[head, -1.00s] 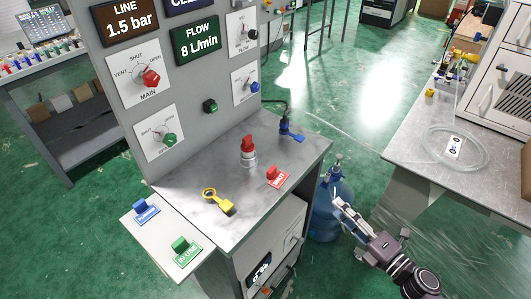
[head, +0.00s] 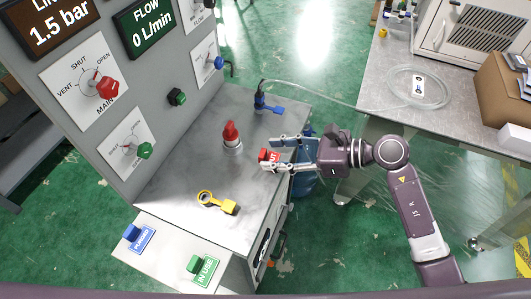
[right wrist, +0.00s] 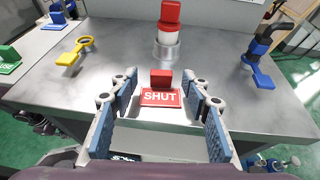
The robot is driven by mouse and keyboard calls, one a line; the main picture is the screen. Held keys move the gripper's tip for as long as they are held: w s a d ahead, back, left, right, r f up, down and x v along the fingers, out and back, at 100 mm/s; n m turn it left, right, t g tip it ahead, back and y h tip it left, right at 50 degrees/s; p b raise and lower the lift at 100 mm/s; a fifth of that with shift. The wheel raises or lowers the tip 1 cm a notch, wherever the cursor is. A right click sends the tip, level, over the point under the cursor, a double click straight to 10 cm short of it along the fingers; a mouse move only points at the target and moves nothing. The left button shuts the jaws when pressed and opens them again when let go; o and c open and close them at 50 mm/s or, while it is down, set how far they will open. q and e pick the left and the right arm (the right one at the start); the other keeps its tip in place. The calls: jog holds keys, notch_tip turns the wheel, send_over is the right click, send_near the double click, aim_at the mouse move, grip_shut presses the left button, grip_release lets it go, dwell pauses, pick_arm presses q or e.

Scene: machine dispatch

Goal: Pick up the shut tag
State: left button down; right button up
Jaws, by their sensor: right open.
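The shut tag (head: 265,155) is a red plate marked SHUT with a raised red block. It lies near the right edge of the grey bench top. My right gripper (head: 271,154) is open, with its two fingers reaching in from the right on either side of the tag. In the right wrist view the tag (right wrist: 160,97) lies flat, centred between and just beyond the open fingers (right wrist: 160,88), with a gap on both sides. My left gripper is not in view.
A red-topped cylinder (head: 231,137) stands just behind the tag. A yellow ring-ended tag (head: 217,202) and a blue-handled valve (head: 266,104) are on the bench. Blue (head: 138,238) and green (head: 203,268) tags sit on the side shelf. The panel (head: 160,60) rises at left.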

aim_at(264, 153)
jog(key=shift+p+x, duration=0.45)
jog(key=shift+x, duration=1.5)
jog(key=shift+c, duration=0.5)
jog(key=shift+r, duration=0.1)
jog(key=c, duration=0.7)
